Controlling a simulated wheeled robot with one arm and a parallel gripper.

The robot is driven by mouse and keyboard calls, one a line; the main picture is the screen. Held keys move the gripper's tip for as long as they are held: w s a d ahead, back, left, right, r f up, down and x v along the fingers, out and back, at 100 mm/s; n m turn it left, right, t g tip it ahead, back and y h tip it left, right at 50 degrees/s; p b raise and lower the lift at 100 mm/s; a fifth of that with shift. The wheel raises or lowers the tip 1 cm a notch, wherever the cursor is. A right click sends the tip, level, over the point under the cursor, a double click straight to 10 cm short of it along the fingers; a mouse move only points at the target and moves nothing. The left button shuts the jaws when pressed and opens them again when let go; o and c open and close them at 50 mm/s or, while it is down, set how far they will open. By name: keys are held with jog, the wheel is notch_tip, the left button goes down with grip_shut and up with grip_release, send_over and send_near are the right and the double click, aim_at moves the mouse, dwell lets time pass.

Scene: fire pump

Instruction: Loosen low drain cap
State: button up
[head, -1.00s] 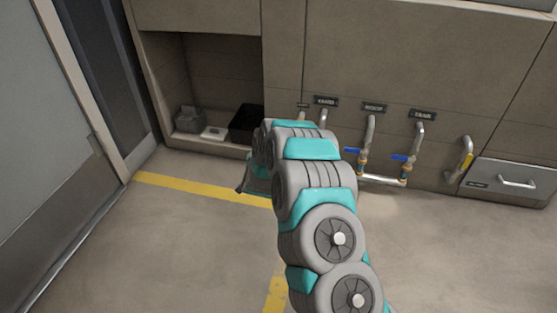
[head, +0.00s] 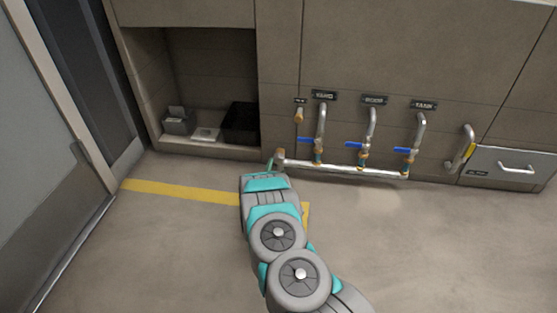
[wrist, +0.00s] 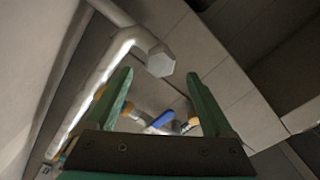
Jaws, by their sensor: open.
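A grey hexagonal cap (wrist: 160,61) sits on the end of a pale pipe in the wrist view. I take it for the low drain cap. In the head view the left end (head: 281,155) of the low horizontal pipe (head: 340,168) shows close to the floor. My gripper (wrist: 158,75) is open, and its two green fingers stand left and right of the cap's line in the wrist view. The cap appears beyond the fingertips, with nothing held. In the head view my gripper (head: 271,163) is small beside the pipe's left end, partly hidden by my wrist.
Three upright pipes with blue-handled valves (head: 361,148) rise from the low pipe. An open recess left holds a black bin (head: 241,123) and a grey box (head: 179,121).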

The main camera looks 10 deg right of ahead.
aim_at(279, 161)
jog(key=shift+x, duration=3.3)
jog(key=shift+f, duration=0.1)
jog(key=shift+c, duration=0.2)
jog(key=shift+d, duration=0.1)
jog(key=c, duration=1.3)
